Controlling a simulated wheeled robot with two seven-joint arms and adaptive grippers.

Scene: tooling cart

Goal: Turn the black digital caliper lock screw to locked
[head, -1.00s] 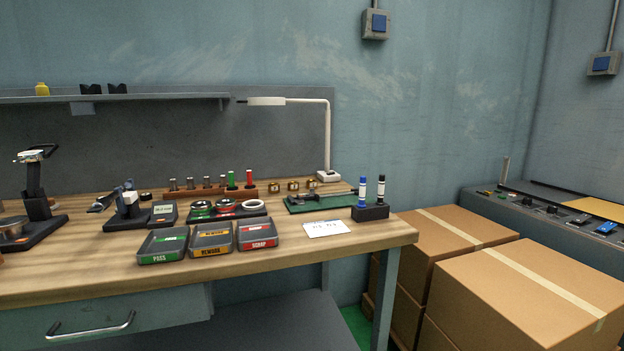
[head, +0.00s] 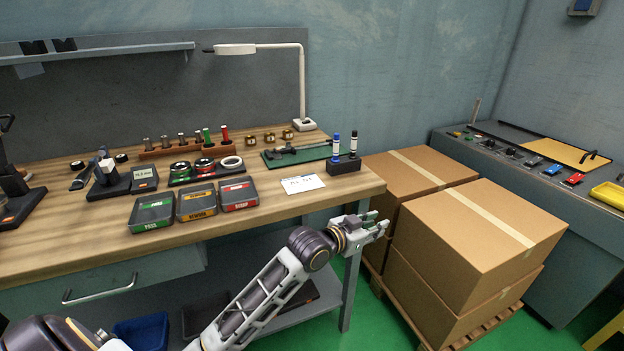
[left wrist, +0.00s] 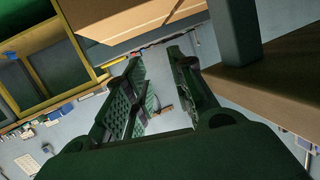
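The black digital caliper (head: 296,150) lies on a green mat (head: 272,160) at the back right of the wooden bench in the head view. Its lock screw is too small to make out. My left gripper (head: 380,224) is in front of the bench's right corner, below and to the right of the caliper and apart from it. In the left wrist view its two green fingers (left wrist: 160,95) stand apart with nothing between them. The caliper does not show in the left wrist view. My right gripper is not in view.
A marker holder (head: 343,165) stands right of the mat, with a white card (head: 303,184) in front. Bins marked pass (head: 152,213), rework and scrap line the front edge. Cardboard boxes (head: 480,240) stand right of the bench, close to my left gripper. A lamp (head: 302,90) rises behind the mat.

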